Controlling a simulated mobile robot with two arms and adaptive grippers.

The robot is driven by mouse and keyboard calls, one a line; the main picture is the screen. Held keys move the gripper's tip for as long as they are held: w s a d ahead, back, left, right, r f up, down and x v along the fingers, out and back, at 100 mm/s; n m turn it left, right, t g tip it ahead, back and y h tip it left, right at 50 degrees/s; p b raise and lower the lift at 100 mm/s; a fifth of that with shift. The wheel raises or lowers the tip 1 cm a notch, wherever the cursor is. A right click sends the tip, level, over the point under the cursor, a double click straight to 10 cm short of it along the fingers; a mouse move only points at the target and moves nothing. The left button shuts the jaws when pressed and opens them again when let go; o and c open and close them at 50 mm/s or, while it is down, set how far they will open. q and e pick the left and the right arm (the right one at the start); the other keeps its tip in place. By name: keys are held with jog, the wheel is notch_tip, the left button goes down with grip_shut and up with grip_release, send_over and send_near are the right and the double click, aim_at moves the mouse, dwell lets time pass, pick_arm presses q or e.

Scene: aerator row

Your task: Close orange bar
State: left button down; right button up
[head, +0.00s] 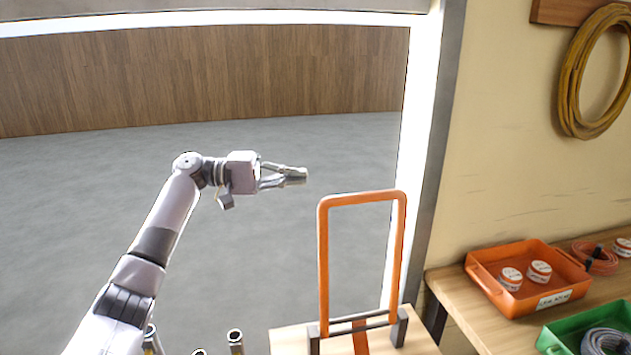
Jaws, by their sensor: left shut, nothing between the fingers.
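The orange bar (323,255) is an upright rounded loop. It stands between two dark brackets on a dark cross rod, at the near edge of a light wooden top (290,340). An orange strip runs down below the rod between the brackets. My left gripper (303,175) is shut and empty. It is in the air to the left of the loop's top and appears a little higher, apart from it. My right gripper is not in view.
At right, a wooden bench (455,300) holds an orange tray (500,255) with white-lidded tubs and a green tray (560,340). A yellow hose coil (565,85) hangs on the wall. Metal tubes (235,337) stand at the bottom. Grey floor (80,220) beyond is clear.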

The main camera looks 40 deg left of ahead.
pick_arm(q)
jog(key=w+d+p, duration=0.1)
jog(key=d+p, duration=0.5)
jog(key=d, duration=0.4)
jog(key=shift+w, duration=0.4)
jog(key=shift+d+f, duration=0.15)
